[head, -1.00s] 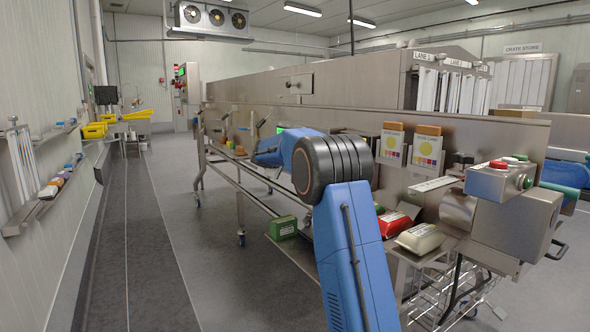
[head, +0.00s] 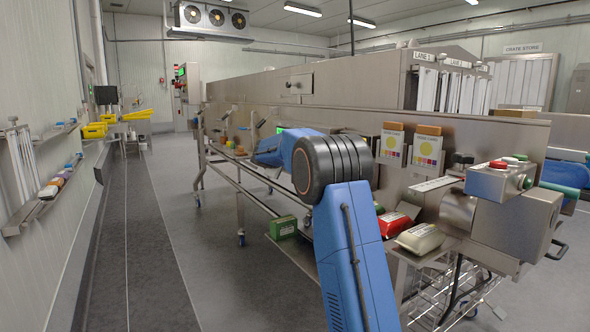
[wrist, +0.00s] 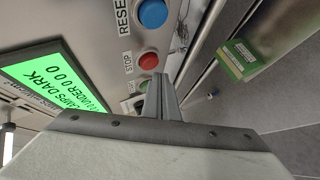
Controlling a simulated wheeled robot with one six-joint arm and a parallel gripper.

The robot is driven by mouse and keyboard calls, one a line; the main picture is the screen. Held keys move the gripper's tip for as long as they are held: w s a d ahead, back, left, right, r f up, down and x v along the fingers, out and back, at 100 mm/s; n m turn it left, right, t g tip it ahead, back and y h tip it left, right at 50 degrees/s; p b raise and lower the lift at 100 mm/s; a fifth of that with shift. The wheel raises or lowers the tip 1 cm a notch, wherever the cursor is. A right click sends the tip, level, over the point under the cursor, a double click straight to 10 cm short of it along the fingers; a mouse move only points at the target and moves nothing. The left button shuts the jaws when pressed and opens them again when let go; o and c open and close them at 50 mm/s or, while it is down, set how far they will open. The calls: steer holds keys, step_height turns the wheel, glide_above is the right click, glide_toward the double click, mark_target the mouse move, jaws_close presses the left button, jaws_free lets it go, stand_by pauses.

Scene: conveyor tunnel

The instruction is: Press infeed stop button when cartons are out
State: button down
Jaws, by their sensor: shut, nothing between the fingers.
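In the wrist view a metal panel carries a red button (wrist: 149,61) labelled STOP, a blue button (wrist: 153,14) labelled RESET, and a green button (wrist: 144,86) partly hidden by my fingers. My gripper (wrist: 161,78) is shut and empty. Its tips appear just below the red button in the picture; whether they touch the panel I cannot tell. A lit green display (wrist: 58,84) reads partly "LAMPS DARK" and "UNDER 000". In the head view my arm hides the gripper and these buttons.
A green carton (head: 283,228) sits low beside the line's frame; a green carton also shows in the wrist view (wrist: 238,60). A steel box (head: 500,180) with red and green buttons stands at right. A wire basket (head: 440,300) is below. The left aisle floor (head: 150,240) is clear.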

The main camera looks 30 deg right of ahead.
steer(key=shift+d, duration=0.15)
steer(key=shift+d, duration=0.25)
steer(key=shift+d, duration=0.6)
stand_by(1.2)
steer(key=shift+a, duration=1)
steer(key=shift+s+a, duration=0.1)
steer(key=shift+a, duration=2.4)
